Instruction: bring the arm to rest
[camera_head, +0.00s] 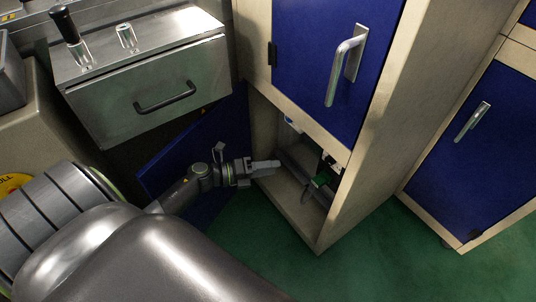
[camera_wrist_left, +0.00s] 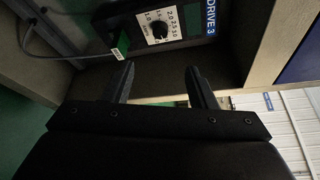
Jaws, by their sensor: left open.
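My left arm reaches in from the left in the head view. Its gripper (camera_head: 264,166) is at the opening of the low cabinet compartment (camera_head: 316,239). In the left wrist view the two fingers of the left gripper (camera_wrist_left: 163,84) stand apart with nothing between them. Beyond the fingertips is a dark control box (camera_wrist_left: 190,25) with a dial and a "DRIVE 3" label. The gripper appears apart from it. My right gripper is not in view.
A blue door (camera_head: 200,150) hangs open left of the compartment. A metal drawer (camera_head: 150,88) with a dark handle is above it. A closed blue door (camera_head: 310,60) with a silver handle is above the compartment. Green floor (camera_head: 375,255) is clear at right.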

